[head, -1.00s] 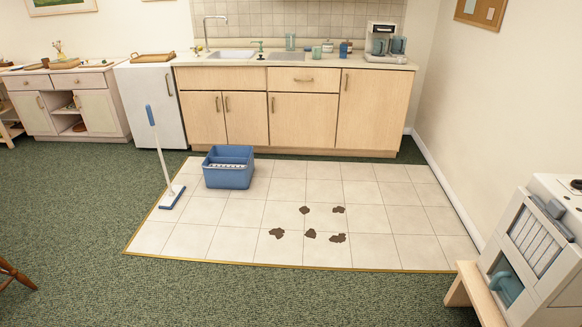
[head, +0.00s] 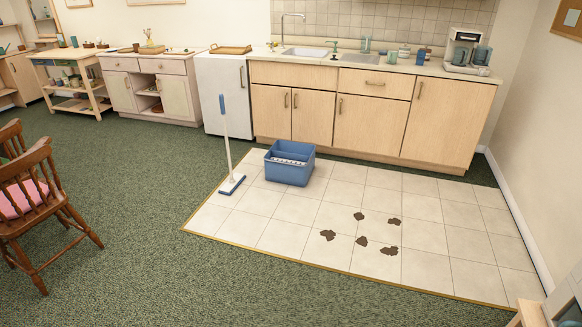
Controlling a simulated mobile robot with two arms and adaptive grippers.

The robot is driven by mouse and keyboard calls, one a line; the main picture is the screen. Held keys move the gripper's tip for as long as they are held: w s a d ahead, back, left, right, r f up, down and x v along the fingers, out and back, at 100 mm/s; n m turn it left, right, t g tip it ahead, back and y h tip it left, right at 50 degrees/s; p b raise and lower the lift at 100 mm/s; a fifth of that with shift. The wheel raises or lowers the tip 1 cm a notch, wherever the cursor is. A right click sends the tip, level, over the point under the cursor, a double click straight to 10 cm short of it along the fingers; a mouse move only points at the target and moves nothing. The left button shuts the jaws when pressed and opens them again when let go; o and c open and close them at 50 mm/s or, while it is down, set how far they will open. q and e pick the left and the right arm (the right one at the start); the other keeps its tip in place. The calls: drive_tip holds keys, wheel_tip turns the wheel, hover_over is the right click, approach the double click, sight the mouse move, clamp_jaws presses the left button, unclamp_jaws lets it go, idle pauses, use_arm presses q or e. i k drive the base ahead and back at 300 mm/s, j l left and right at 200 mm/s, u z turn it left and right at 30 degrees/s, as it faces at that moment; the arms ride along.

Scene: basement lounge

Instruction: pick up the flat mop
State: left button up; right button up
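The flat mop (head: 228,150) stands upright, tilted slightly, at the left edge of the tiled floor patch. It has a blue grip at the top, a white pole and a flat blue-edged head (head: 232,185) resting on the tiles. Neither of my grippers shows in the head view.
A blue bucket (head: 289,164) stands on the tiles (head: 290,208) just right of the mop. Several brown stains (head: 361,240) lie on the tiles. A wooden chair (head: 40,205) stands at left. Kitchen cabinets (head: 370,115) line the back. Green carpet (head: 130,240) in front is clear.

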sight(236, 179)
drive_tip(key=i+u, duration=0.2)
drive_tip(key=i, duration=2.25)
